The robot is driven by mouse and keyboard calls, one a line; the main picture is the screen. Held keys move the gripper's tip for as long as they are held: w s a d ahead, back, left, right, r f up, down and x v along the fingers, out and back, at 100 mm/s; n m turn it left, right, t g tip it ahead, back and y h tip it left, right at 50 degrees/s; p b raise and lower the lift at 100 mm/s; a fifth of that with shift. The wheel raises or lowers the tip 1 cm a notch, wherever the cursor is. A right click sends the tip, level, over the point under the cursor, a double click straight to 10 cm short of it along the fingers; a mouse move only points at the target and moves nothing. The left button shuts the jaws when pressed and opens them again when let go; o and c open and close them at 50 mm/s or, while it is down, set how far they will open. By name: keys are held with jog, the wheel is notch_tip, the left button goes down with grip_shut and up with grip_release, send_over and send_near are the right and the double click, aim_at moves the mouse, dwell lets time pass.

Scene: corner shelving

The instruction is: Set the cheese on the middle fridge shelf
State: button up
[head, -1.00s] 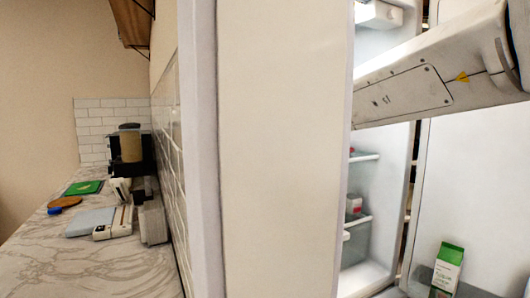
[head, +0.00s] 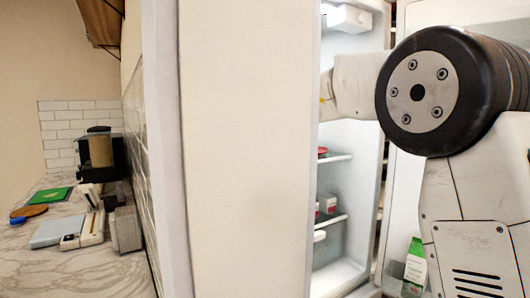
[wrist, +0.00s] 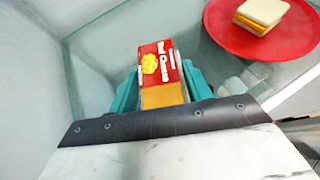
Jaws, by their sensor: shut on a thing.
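The cheese (wrist: 161,62) is a red and yellow box labelled as cheese, held between the teal fingers of my gripper (wrist: 162,84) in the wrist view. My gripper is shut on it, one finger at each side. It is inside the fridge, over a glass shelf; I cannot tell whether the box touches it. In the head view the white fridge side hides my gripper and the cheese. The fridge's middle shelf (head: 340,158) shows only its right end, with a bit of red at its left.
A red plate (wrist: 228,36) with a sandwich (wrist: 262,14) lies right of the cheese. In the head view small boxes (head: 328,205) stand on the lower shelf and a green-white carton (head: 414,265) in the door. The fridge's side panel (head: 248,150) is a close obstacle.

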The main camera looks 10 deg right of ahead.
jog(key=shift+f, duration=1.25)
jog(key=shift+f, duration=0.15)
jog(key=o, duration=1.4)
jog(key=shift+c, duration=0.2)
jog(key=shift+s, duration=0.1)
jog(key=shift+s+r, duration=0.25)
jog(key=shift+r, duration=0.05)
jog(key=v, duration=1.1)
jog(key=shift+s, duration=0.2)
